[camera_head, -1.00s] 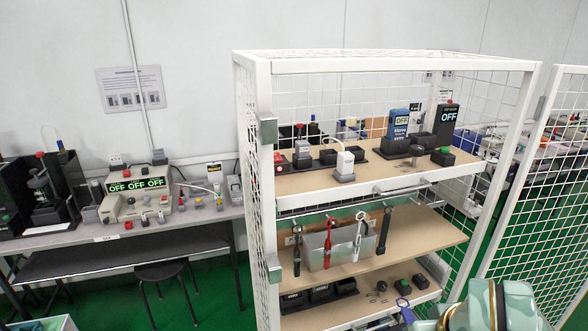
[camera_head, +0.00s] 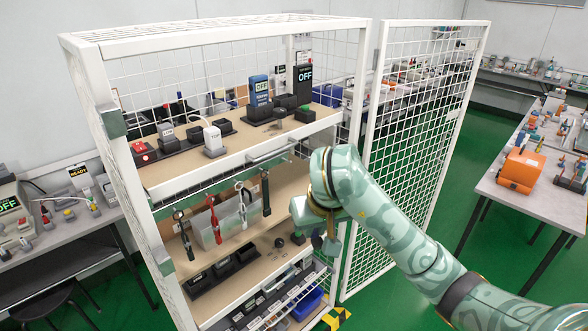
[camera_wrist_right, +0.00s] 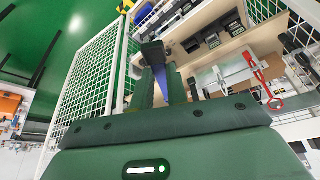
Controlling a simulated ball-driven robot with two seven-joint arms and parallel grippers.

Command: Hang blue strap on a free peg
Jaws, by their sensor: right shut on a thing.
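In the head view the blue strap cannot be made out behind the gripper. Below the upper shelf hang a dark strap (camera_head: 186,238), a red strap (camera_head: 213,218), a white strap (camera_head: 242,204) and a black strap (camera_head: 266,193). Pegs are too small to tell which is free. My left gripper is out of view.
The white cage frame (camera_head: 215,40) stands open, its mesh door (camera_head: 415,140) swung to the right. Testers stand on the upper shelf (camera_head: 165,185).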

